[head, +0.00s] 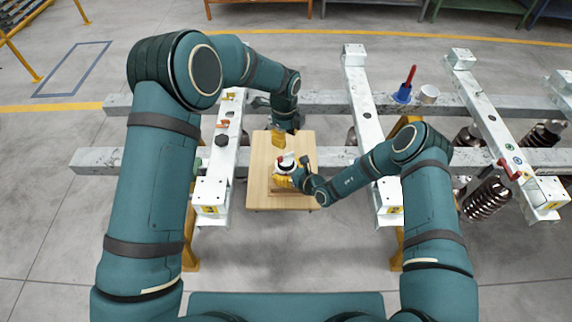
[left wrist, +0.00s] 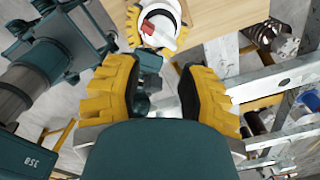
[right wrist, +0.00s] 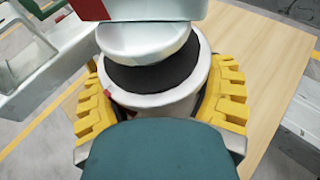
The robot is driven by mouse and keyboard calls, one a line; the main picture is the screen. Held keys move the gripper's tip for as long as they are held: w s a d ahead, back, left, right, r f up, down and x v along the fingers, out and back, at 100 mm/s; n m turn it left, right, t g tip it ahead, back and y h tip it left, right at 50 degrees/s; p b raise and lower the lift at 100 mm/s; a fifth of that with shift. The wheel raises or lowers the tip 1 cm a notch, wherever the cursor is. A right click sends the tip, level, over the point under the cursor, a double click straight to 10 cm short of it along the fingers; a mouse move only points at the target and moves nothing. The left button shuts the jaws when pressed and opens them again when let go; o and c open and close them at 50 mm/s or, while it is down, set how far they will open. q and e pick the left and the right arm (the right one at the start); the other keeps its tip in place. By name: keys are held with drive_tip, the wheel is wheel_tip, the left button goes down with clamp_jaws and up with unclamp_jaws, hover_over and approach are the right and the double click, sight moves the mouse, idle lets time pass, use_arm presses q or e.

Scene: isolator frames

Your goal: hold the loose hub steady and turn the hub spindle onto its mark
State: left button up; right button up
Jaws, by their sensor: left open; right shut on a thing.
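The hub (head: 287,166) stands on the wooden board, small in the head view. In the right wrist view it has a white base ring (right wrist: 150,100) with a small red mark, a dark band, and a white spindle cap (right wrist: 145,40) under a pale bar with a red end (right wrist: 90,8). My right gripper (head: 283,180) is shut on the hub's base, a yellow finger on each side. My left gripper (head: 279,138) is open and empty, apart from the hub. In the left wrist view the hub (left wrist: 150,10) lies beyond its open fingers (left wrist: 160,88).
The wooden board (head: 262,190) sits between two white cross-beams (head: 215,175) of the frame. A blue holder with a red handle (head: 404,92) and a pale cylinder (head: 429,94) stand on a rear rail.

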sight(286, 155)
use_arm(q)
drive_tip(key=n, duration=0.2)
drive_tip(key=a+n+h, duration=0.1)
drive_tip(key=n, duration=0.1)
drive_tip(key=s+a+n, duration=0.1)
drive_tip(key=shift+r+n+t+h, duration=0.2)
drive_tip(key=shift+n+t+h, duration=0.2)
drive_tip(key=f+n, duration=0.2)
drive_tip(key=f, duration=0.1)
drive_tip(key=d+f+n+t+h, duration=0.1)
drive_tip(key=f+n, duration=0.1)
drive_tip(key=f, duration=0.1)
drive_tip(key=w+d+f+n, duration=0.1)
drive_tip(key=f+n, duration=0.1)
drive_tip(key=f, duration=0.2)
drive_tip(key=shift+w+f+n+t+h, duration=0.1)
drive_tip(key=shift+n+t+h, duration=0.2)
drive_tip(key=shift+n+h, duration=0.1)
clamp_jaws()
